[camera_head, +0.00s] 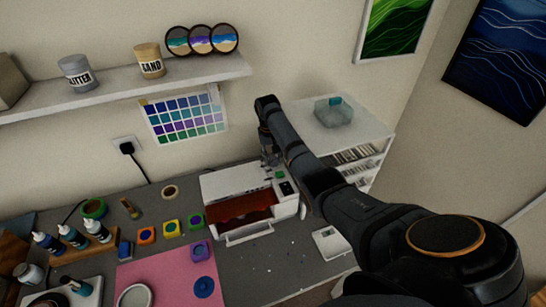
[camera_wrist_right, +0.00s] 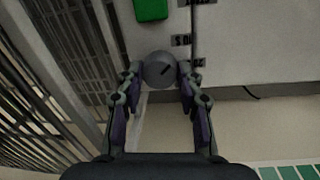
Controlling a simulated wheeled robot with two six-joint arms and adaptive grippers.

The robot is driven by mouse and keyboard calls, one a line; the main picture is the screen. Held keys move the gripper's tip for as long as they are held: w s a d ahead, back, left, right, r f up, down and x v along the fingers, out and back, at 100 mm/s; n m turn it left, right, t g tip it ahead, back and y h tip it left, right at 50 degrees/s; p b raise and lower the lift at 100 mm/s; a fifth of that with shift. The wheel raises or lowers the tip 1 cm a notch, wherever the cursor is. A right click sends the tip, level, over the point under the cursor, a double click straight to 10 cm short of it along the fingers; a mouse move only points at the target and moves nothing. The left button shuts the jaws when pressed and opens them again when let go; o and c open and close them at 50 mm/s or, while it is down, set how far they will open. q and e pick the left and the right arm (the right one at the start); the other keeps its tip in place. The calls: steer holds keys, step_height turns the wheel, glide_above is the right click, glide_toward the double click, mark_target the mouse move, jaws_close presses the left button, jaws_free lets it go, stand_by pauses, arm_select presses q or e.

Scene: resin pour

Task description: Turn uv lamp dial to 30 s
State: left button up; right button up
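The UV lamp (camera_head: 236,190) is a white box with an open front and a reddish inside, standing on the grey bench in the head view. Its grey round dial (camera_wrist_right: 159,70) shows in the right wrist view, with a dark pointer line slanting to the upper right. Dark printed labels lie beside it, too small to read surely. My right gripper (camera_wrist_right: 160,76) has one finger on each side of the dial, seemingly touching it. In the head view my right gripper (camera_head: 268,152) is at the lamp's back right corner, and the dial is hidden. My left gripper is out of view.
A green button (camera_wrist_right: 151,9) is near the dial. A white shelf unit (camera_head: 362,138) stands right of the lamp. A pink mat (camera_head: 150,275), paint pots and dropper bottles occupy the bench's left and front. A wall shelf (camera_head: 120,88) runs above.

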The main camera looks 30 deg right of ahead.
steer(key=c, duration=0.5)
steer(key=shift+c, duration=0.2)
steer(key=m, duration=0.4)
steer(key=shift+w, duration=0.1)
steer(key=m, duration=0.3)
steer(key=shift+d+r+m, duration=0.1)
steer(key=shift+m, duration=0.3)
steer(key=m, duration=0.5)
steer(key=shift+y, duration=0.4)
steer(key=shift+d+m, duration=0.1)
steer(key=shift+m, duration=2.3)
steer(key=shift+w+r, duration=0.1)
